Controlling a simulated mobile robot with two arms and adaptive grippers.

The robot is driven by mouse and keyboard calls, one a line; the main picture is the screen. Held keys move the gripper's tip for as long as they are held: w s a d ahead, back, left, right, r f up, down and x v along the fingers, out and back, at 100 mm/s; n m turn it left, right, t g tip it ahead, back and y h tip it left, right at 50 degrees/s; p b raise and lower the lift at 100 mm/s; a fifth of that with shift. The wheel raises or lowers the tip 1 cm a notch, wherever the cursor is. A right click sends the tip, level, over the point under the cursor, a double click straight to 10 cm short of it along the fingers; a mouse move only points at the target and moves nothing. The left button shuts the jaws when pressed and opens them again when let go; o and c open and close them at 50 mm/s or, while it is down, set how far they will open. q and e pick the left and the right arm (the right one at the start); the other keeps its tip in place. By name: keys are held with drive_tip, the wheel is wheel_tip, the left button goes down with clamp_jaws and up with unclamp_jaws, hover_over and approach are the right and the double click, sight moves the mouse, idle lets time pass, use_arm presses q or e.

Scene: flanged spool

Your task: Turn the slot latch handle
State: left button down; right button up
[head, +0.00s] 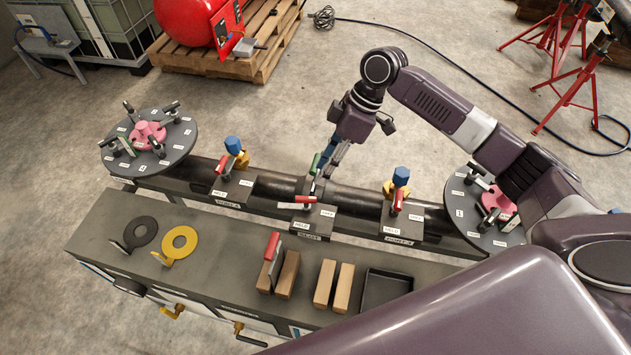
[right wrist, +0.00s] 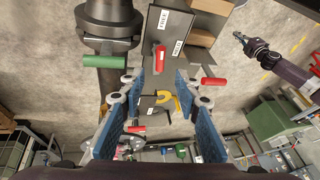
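The slot latch is a grey block (head: 309,228) marked SLOT in the middle of the head view, with a red handle (head: 299,205) on its top. In the right wrist view a red handle (right wrist: 160,58) shows between two labels on a grey block (right wrist: 176,25). My right gripper (head: 331,164) is above and behind the slot block. In its wrist view the two blue-padded fingers (right wrist: 161,105) are wide apart with nothing gripped; the handle appears beyond them. A dark arm part at the right wrist view's upper right may be my left arm; its gripper state is unclear.
A green handle (head: 315,163) stands close beside the right gripper. Port stations with red handles flank the slot block.

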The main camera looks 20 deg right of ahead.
drive_tip(key=shift+v, duration=1.65)
drive_tip(key=shift+o, duration=0.7)
